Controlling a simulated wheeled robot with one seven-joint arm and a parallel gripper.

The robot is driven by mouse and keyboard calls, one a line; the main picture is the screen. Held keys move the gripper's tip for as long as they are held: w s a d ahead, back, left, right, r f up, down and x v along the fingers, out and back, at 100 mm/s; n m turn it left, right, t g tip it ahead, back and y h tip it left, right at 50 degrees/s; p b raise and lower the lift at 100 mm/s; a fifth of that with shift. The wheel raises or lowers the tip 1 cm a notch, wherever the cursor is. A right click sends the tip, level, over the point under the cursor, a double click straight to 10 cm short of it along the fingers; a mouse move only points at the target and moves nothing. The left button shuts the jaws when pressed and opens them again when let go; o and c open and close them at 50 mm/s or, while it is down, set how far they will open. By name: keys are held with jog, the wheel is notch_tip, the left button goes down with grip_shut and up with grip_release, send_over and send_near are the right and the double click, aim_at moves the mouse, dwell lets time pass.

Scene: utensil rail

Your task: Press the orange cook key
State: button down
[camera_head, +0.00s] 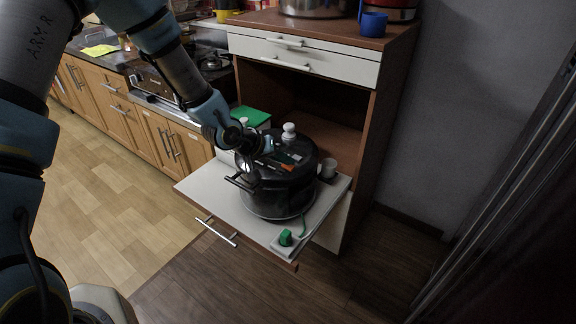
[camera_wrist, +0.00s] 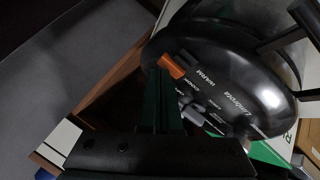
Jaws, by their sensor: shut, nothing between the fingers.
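A black round cooker (camera_head: 270,190) stands on a pulled-out white shelf (camera_head: 200,190). Its control panel, with white lettering, shows in the wrist view. A grey key (camera_wrist: 194,115) lies lower on the panel. My gripper (camera_head: 284,154) is shut and empty, over the cooker's upper front. In the wrist view its dark fingers (camera_wrist: 158,78) end close beside the orange key; I cannot tell whether they touch it.
A green plug (camera_head: 286,238) sits at the shelf's front right corner, with a green cord. A small cup (camera_head: 328,168) stands right of the cooker. A green box (camera_head: 250,116) is behind left. The cabinet (camera_head: 375,130) encloses the back. The floor in front is clear.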

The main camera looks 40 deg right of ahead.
aim_at(285, 169)
dwell(0.4)
jog(key=shift+r+p, duration=0.5)
jog(key=shift+r+p, duration=2.45)
jog(key=shift+r, duration=0.55)
